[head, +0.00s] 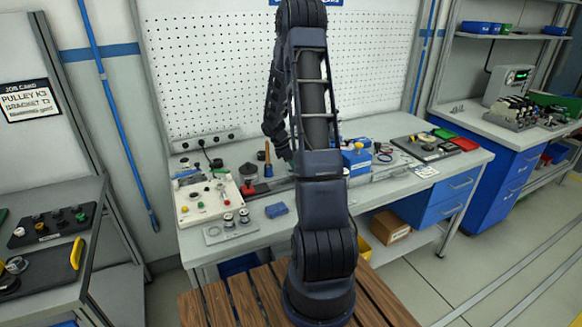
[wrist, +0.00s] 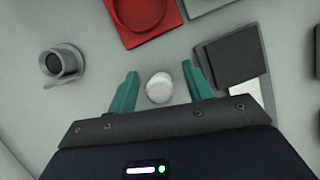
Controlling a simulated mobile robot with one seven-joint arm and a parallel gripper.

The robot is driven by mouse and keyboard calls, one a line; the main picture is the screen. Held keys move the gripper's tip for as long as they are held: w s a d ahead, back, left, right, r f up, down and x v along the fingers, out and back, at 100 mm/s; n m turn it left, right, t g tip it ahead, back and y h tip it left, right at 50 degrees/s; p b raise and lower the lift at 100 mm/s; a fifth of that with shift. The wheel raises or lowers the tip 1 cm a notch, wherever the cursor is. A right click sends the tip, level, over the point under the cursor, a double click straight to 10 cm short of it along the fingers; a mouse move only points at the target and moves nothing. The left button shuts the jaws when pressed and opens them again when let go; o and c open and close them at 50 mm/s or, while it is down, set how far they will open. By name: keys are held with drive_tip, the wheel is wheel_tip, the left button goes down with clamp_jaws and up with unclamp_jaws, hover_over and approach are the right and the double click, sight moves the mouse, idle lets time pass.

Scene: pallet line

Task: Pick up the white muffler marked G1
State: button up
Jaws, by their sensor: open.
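A small white rounded piece (wrist: 159,88), which may be the muffler, lies on a pale grey surface in the wrist view. I cannot read a G1 mark on it. My gripper (wrist: 159,70) is open, with one teal finger to the left of the white piece and one to its right. There is a gap on each side, and neither finger visibly touches it. How high the fingers are above it is hard to tell. In the head view my arm reaches down over the workbench (head: 385,186); the fingers and the white piece cannot be made out there.
In the wrist view a grey cup-like part (wrist: 60,64) stands at the left. A red tray (wrist: 121,36) lies beyond the white piece. A dark-topped grey block (wrist: 233,55) is close to the right finger. In the head view a control box (head: 208,200) stands on the bench's left.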

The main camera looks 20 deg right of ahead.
drive_tip(key=shift+d+f, duration=0.15)
drive_tip(key=shift+f, duration=0.15)
drive_tip(key=shift+c, duration=0.2)
drive_tip(key=c, duration=1)
drive_tip(key=shift+c, duration=0.2)
